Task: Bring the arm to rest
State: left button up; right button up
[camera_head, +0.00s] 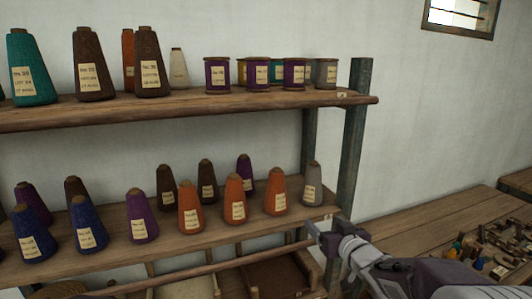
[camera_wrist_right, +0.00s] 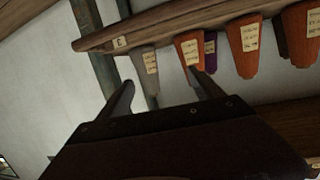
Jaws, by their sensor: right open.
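My right gripper (camera_head: 315,229) is at the right end of the lower shelf (camera_head: 150,253), just in front of its edge. Its arm comes in from the lower right. In the right wrist view the two fingers of the right gripper (camera_wrist_right: 165,92) stand apart with nothing between them. Beyond the fingers are a grey cone (camera_wrist_right: 147,65) and an orange cone (camera_wrist_right: 190,50) on the shelf. The grey cone (camera_head: 312,184) stands upright at the right end of the lower shelf in the head view. My left gripper is not in view.
The upper shelf (camera_head: 200,108) carries several thread cones and spools. More cones stand along the lower shelf. A post (camera_head: 352,150) rises beside my right gripper. A wooden bench (camera_head: 425,225) with many small items is at the right. Trays lie below the lower shelf.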

jog(key=s+f+m+g+h+b, duration=0.1)
jog(key=s+f+g+b, duration=0.1)
jog(key=s+f, duration=0.35)
jog(key=s+d+f+m+g+h+b, duration=0.1)
jog(key=s+f+g+b, duration=0.15)
jog(key=f, duration=0.65)
jog(key=s+f+g+h+b, duration=0.1)
jog(key=s+f+g+b, duration=0.1)
jog(key=s+f, duration=0.4)
jog(key=s+f+g, duration=0.3)
jog(key=s+f, duration=0.1)
jog(key=s, duration=0.3)
jog(key=s+f+g, duration=0.4)
jog(key=s, duration=0.3)
jog(key=shift+s+f+p, duration=0.2)
jog(key=shift+s+p, duration=0.15)
